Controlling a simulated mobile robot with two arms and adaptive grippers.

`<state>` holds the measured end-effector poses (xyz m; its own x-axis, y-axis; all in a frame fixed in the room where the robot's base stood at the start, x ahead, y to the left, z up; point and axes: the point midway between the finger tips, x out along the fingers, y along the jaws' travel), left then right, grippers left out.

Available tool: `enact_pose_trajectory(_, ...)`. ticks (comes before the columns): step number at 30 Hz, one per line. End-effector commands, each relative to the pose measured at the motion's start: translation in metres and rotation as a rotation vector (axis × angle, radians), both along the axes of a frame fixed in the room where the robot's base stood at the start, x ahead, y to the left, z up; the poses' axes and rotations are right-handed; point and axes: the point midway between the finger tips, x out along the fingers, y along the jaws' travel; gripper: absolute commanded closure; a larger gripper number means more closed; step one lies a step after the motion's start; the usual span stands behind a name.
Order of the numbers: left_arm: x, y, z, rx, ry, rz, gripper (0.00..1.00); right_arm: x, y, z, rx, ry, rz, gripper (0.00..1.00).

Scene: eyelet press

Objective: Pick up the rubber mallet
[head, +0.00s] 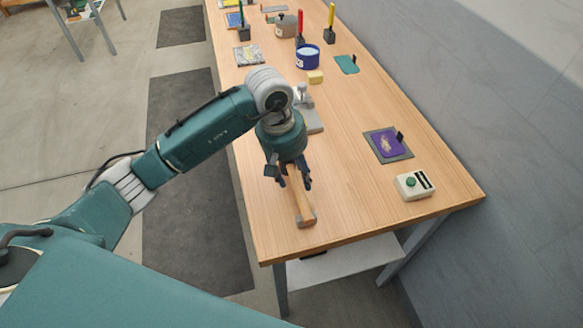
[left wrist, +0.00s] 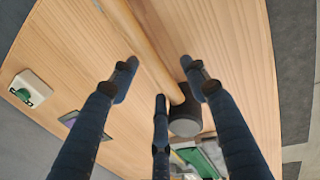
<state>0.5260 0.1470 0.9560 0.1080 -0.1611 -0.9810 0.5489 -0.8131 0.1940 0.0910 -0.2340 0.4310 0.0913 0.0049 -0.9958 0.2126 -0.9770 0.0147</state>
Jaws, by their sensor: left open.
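The rubber mallet lies on the wooden table near its front edge. Its pale wooden handle (head: 302,205) points toward the front edge in the head view, and the head is hidden there by my gripper. The left wrist view shows the dark cylindrical mallet head (left wrist: 185,122) and the handle running to the upper left. My left gripper (head: 289,180) is open and points down over the mallet. In the left wrist view its fingers (left wrist: 160,82) are spread, with the handle appearing between them; contact cannot be told. My right gripper is not in view.
A grey metal press (head: 308,112) stands just behind my gripper. A white box with a green button (head: 414,185) and a purple patch on a dark mat (head: 388,146) lie to the right. A yellow block (head: 315,77) and blue tin (head: 308,58) are farther back.

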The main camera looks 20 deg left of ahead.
Motion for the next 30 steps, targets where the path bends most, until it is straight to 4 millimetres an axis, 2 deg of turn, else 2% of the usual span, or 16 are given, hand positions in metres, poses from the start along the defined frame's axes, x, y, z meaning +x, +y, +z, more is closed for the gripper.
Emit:
enact_pose_trajectory(3, 0.0006, -0.0019, -0.0081, -0.001, 0.0, -0.001, 0.54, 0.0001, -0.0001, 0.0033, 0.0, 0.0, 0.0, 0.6)
enact_pose_trajectory(10, 0.0011, -0.0018, -0.0096, 0.0, -0.002, -0.001, 0.54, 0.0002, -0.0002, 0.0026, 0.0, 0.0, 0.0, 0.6)
enact_pose_trajectory(17, 0.0011, -0.0018, -0.0094, 0.0, -0.002, -0.001, 1.0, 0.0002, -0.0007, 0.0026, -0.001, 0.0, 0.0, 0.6)
enact_pose_trajectory(26, 0.0015, -0.0019, -0.0079, -0.001, -0.003, -0.001, 1.0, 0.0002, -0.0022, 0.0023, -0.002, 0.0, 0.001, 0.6)
enact_pose_trajectory(30, 0.0023, -0.0022, -0.001, -0.002, -0.005, 0.0, 1.0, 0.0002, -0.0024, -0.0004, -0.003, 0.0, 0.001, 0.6)
